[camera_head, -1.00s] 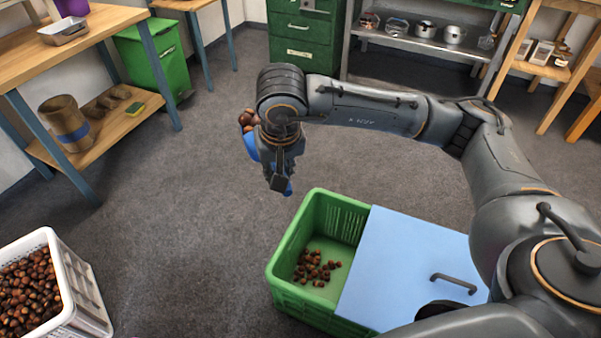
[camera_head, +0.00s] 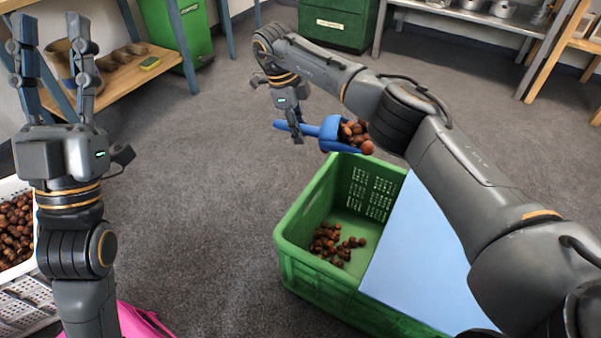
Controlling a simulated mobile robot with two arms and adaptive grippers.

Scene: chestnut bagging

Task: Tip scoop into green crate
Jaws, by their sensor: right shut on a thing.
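A blue scoop (camera_head: 328,134) filled with chestnuts (camera_head: 356,134) is held by my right gripper (camera_head: 297,132), which is shut on its handle. The scoop's mouth points right and hangs above the back rim of the green crate (camera_head: 290,262). The green crate stands on the floor with several chestnuts (camera_head: 337,243) on its bottom. A light blue board (camera_head: 415,265) covers the crate's right part. My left gripper (camera_head: 52,55) is raised at the left with its fingers apart, empty, away from the crate.
A white crate (camera_head: 25,300) full of chestnuts stands at the left, partly behind my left arm. A pink thing (camera_head: 140,322) shows at the bottom edge. A wooden shelf table (camera_head: 125,72) and a green bin (camera_head: 180,30) are at the back left. The middle floor is clear.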

